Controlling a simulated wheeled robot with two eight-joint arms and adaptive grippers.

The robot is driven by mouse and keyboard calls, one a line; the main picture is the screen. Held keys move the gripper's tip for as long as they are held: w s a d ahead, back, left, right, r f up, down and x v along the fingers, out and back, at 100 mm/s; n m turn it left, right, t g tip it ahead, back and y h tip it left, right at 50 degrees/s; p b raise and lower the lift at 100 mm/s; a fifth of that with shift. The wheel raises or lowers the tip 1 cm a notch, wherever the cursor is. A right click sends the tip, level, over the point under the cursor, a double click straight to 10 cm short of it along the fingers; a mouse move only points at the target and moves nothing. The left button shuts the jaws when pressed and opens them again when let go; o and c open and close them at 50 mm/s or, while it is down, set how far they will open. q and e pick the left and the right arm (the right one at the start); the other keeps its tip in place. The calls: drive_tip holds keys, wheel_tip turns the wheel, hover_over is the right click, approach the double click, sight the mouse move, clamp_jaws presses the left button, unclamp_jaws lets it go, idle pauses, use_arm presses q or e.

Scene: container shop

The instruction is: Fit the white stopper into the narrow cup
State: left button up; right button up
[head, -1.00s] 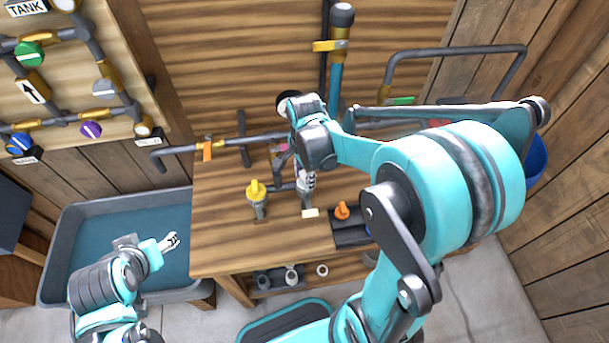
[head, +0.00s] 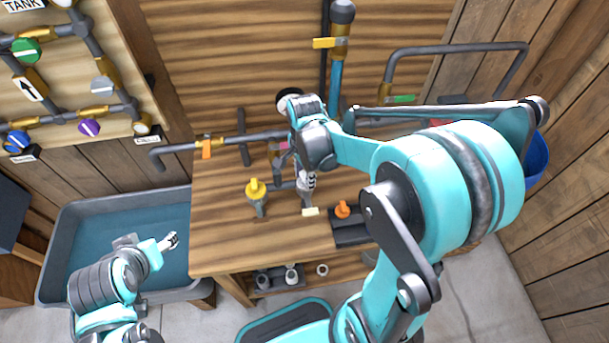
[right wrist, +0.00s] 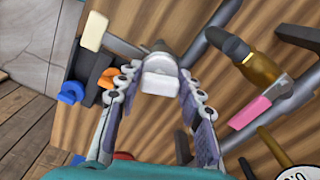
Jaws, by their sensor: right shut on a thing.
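The white stopper (right wrist: 160,80) is between the fingers of my right gripper (right wrist: 160,95) in the right wrist view, and the gripper is shut on it. A grey tapered cup (right wrist: 168,50) shows just beyond the stopper, in line with it. I cannot tell how deep the stopper sits in it. In the head view my right gripper (head: 307,182) points down over the bench, with the grey cup (head: 307,201) right under its fingertips. My left gripper (head: 170,241) is over the blue basin, away from the bench, too small to read.
A yellow stopper (head: 256,189) stands in a grey holder to the left. Pipes run behind. The bench's front left is clear.

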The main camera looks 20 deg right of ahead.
drive_tip(key=shift+f, duration=0.1)
drive_tip(key=o, duration=1.2)
wheel_tip(320, 180, up, 12)
idle(0.3)
